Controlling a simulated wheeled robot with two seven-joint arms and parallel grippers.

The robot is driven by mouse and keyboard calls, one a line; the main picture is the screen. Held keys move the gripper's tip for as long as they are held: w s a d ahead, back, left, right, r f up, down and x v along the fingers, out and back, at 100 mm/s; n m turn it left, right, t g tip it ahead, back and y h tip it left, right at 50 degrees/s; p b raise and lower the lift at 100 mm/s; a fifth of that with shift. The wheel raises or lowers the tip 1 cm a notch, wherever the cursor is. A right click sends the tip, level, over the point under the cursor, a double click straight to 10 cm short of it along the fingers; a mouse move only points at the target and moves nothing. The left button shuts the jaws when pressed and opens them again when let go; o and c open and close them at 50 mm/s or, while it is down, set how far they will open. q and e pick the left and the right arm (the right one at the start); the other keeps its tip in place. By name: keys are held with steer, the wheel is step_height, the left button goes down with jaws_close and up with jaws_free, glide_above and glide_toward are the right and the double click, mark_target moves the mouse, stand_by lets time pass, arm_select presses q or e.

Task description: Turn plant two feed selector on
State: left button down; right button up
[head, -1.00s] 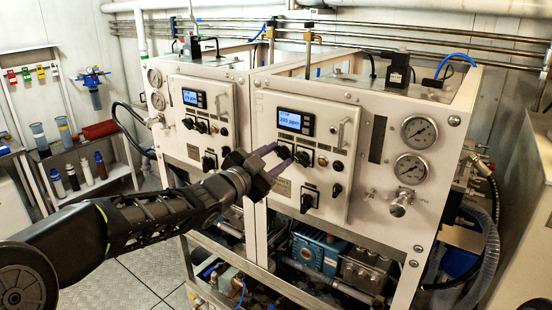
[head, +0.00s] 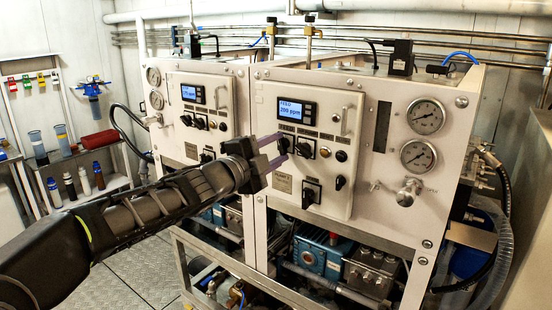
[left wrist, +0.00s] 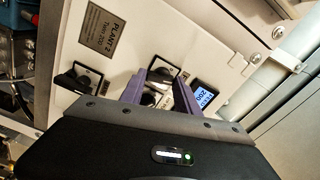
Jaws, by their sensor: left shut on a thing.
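The plant two panel (head: 335,175) is the right-hand white control box, and its display (head: 295,109) reads FEED and about 200 ppm. My left gripper (head: 281,146) is at the left end of its upper knob row, its two purple fingers shut on a black selector knob (head: 283,142). The PLANT 2 plate (left wrist: 102,28) shows there too. The knob labels are too small to read. My right gripper is not in view.
A larger black knob (head: 311,192) is below. Two gauges (head: 426,116) are at the right. The other plant's panel (head: 199,104) is at the left.

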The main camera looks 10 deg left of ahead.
arm_select(q)
steer(key=shift+m+b, duration=0.65)
steer(key=shift+m, duration=1.05)
steer(key=c, duration=0.9)
jaws_free()
steer(key=v, duration=0.7)
steer(key=shift+s+a, duration=0.1)
steer(key=shift+s, duration=0.25)
